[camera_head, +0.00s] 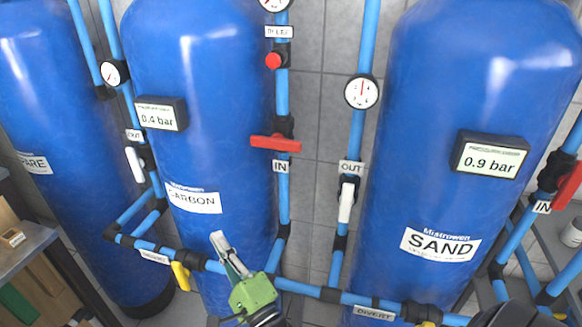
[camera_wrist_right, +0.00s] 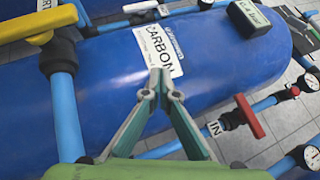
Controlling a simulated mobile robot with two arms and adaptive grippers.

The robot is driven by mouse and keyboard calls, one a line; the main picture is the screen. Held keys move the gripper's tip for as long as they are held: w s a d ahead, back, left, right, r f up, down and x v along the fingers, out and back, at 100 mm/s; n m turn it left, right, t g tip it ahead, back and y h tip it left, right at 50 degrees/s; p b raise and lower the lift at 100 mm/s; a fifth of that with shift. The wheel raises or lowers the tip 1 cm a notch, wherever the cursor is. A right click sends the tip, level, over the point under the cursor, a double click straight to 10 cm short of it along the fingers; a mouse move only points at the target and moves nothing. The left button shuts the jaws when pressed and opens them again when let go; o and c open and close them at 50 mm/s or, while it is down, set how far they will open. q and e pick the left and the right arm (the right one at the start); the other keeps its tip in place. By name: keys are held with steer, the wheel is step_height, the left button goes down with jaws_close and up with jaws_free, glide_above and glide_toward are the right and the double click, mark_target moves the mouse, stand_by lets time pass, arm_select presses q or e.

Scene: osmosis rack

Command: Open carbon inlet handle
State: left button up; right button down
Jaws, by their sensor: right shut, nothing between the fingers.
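The carbon inlet handle (camera_head: 275,143) is red and lies crosswise on the vertical blue pipe right of the carbon tank (camera_head: 225,80), above an IN label (camera_head: 280,167). In the right wrist view the red handle (camera_wrist_right: 249,115) is at the right, beside the IN label (camera_wrist_right: 214,128). My right gripper (camera_head: 218,238) is shut and empty, below and left of the handle, apart from it. In the right wrist view its fingertips (camera_wrist_right: 160,80) meet in front of the CARBON label (camera_wrist_right: 160,48). My left gripper is not in view.
The sand tank (camera_head: 430,110) stands at the right, with a white OUT handle (camera_head: 346,202) on the pipe left of it. A yellow handle (camera_head: 181,276) sits on the low pipe left of my gripper. A red button (camera_head: 273,61) is above the inlet handle.

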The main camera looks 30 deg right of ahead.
mark_target(276, 144)
steer(key=s+d+r+m+g+h, duration=0.2)
steer(key=d+m+h, duration=0.4)
steer(key=m+h, duration=0.4)
steer(key=s+d+r+m+g+h, duration=0.2)
steer(key=s+d+m+h, duration=0.3)
steer(key=m+h, duration=0.6)
steer(key=m, duration=0.4)
steer(key=shift+d+m, duration=0.3)
steer(key=shift+d, duration=0.1)
steer(key=shift+r, duration=0.2)
steer(key=s+a+r+p+x, duration=0.1)
steer(key=r+p+x, duration=0.1)
steer(key=p+x, duration=0.6)
steer(key=shift+x, duration=2.15)
steer(key=shift+s+r, duration=0.15)
